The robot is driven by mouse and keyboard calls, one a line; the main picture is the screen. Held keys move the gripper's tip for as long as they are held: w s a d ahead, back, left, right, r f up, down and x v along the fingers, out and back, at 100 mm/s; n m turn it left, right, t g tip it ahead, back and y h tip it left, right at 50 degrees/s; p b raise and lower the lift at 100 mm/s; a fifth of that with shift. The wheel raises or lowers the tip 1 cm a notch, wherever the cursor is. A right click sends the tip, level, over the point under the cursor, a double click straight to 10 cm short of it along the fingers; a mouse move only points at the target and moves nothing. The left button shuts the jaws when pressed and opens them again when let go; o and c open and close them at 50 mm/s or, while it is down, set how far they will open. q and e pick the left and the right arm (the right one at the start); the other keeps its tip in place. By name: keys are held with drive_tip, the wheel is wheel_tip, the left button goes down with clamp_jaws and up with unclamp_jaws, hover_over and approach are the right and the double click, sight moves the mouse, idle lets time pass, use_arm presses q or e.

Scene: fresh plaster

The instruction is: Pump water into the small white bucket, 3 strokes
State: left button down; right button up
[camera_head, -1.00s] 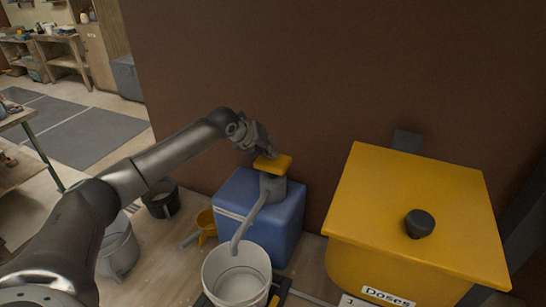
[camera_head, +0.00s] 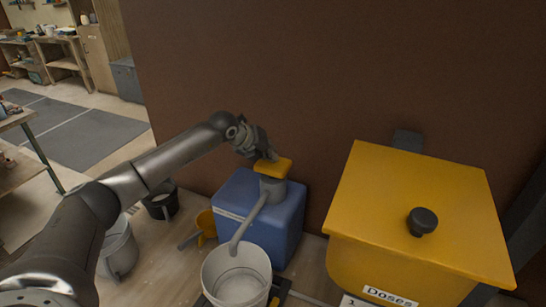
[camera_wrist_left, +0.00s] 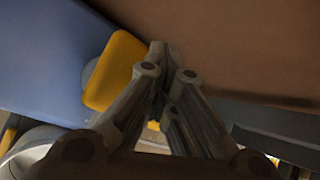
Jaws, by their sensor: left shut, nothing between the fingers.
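The blue water container (camera_head: 287,222) stands against the brown wall. Its grey pump has a yellow press head (camera_head: 274,168) on top, and a grey spout (camera_head: 248,222) slopes down over the small white bucket (camera_head: 237,285). I cannot make out a water level in the bucket. My left gripper (camera_head: 270,155) is shut and empty, with its fingertips at the back of the yellow head. In the left wrist view the shut fingers (camera_wrist_left: 158,55) are right beside the yellow head (camera_wrist_left: 117,70); whether they touch it is unclear. My right gripper is out of view.
A large yellow bin (camera_head: 415,205) with a black knob (camera_head: 422,221) stands on the right. The bucket rests on a dark base, largely hidden. A yellow scoop (camera_head: 206,224), a black bucket (camera_head: 161,203) and a grey bucket (camera_head: 118,250) stand left of the container.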

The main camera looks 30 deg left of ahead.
use_arm(q)
drive_tip(key=shift+s+f+b, duration=0.1)
drive_tip(key=shift+f+b, duration=0.55)
drive_tip(key=shift+f, duration=0.45)
idle(0.3)
drive_tip(key=shift+r, duration=0.15)
drive_tip(key=shift+w+r+p, duration=0.2)
drive_tip(key=shift+r+p, duration=1.35)
drive_tip(key=shift+r, duration=1.25)
drive_tip(key=shift+r+p, duration=0.3)
drive_tip(key=shift+r, duration=0.2)
wheel_tip(320, 180, up, 4)
drive_tip(key=shift+p, duration=1.05)
